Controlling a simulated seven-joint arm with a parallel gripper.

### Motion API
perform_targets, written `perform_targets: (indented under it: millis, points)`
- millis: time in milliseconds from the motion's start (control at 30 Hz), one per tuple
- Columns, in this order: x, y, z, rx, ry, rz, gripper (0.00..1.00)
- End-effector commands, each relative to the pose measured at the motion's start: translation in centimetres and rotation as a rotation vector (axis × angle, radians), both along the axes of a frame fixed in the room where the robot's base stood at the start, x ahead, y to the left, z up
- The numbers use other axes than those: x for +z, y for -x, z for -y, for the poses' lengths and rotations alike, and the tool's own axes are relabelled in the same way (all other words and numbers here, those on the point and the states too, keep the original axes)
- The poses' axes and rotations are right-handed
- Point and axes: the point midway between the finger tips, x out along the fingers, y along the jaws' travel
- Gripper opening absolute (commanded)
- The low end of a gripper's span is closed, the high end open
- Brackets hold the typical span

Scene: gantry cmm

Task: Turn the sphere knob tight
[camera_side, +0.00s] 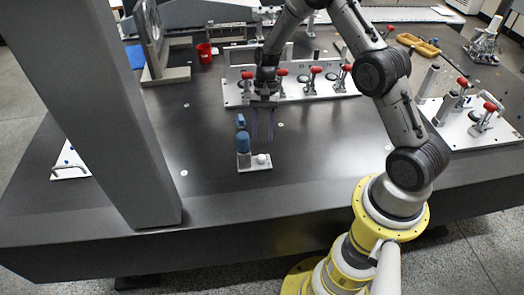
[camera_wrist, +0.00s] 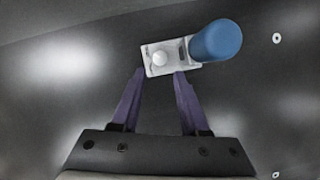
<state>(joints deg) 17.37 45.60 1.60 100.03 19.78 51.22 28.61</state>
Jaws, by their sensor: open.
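The white sphere knob (camera_side: 262,159) sits on a small light plate (camera_side: 254,167) on the dark table. In the wrist view the knob (camera_wrist: 159,58) is a pale ball near the left of the plate (camera_wrist: 157,70). A blue-topped post (camera_side: 243,142) stands on the same plate, left of the knob; its blue top (camera_wrist: 216,40) looks large in the wrist view. My gripper (camera_side: 262,138) has two purple fingers pointing down, above the table and behind the knob. In the wrist view the fingers (camera_wrist: 157,72) are apart with nothing between them, and the knob lies beyond their tips.
A long plate with several red-tipped clamps (camera_side: 316,92) stands behind my gripper. More clamps (camera_side: 480,122) are on a plate at right. A thick grey column (camera_side: 95,110) rises at left. The table around the small plate is clear.

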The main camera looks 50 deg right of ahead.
Motion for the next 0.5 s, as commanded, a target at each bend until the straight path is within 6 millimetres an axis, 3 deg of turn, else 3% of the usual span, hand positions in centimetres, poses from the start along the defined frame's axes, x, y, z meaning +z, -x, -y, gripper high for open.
perform_targets:
  millis: [200, 500]
  points:
    - [-3.7, 0.9, -1.4, 0.001, -0.001, -0.004, 0.44]
    - [-6.0, 1.2, -2.2, 0.000, 0.000, 0.000, 0.44]
